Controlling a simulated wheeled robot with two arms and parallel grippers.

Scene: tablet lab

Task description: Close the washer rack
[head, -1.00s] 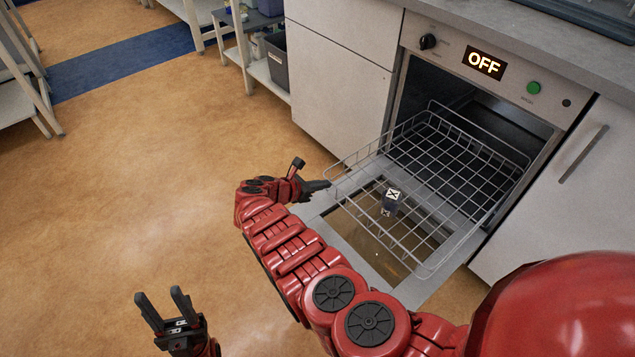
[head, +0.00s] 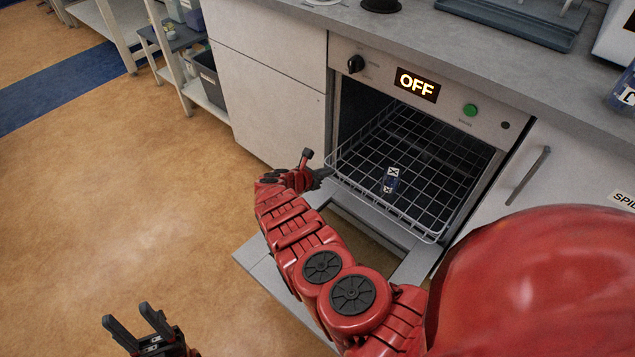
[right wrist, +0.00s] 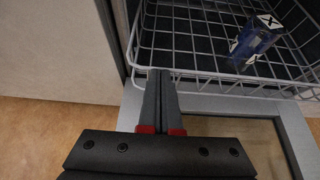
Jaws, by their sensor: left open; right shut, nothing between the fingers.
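The wire washer rack (head: 420,178) is mostly inside the washer, with its front part sticking out above the lowered door (head: 268,278). A small blue item with a white X-marked top (head: 391,180) sits in the rack. My right gripper (head: 322,174) is shut and empty at the left front corner of the rack. In the right wrist view, its fingertips (right wrist: 158,74) are at the rack's front rim (right wrist: 200,76); I cannot tell whether they touch. My left gripper (head: 133,318) is open and empty over the floor at the lower left, away from the rack.
The washer panel reads OFF (head: 417,85) and has a green button (head: 470,110) and a black knob (head: 355,64). White cabinets flank the washer, below a grey counter (head: 480,60). A shelf cart (head: 205,90) stands at the upper left. Floor at left is clear.

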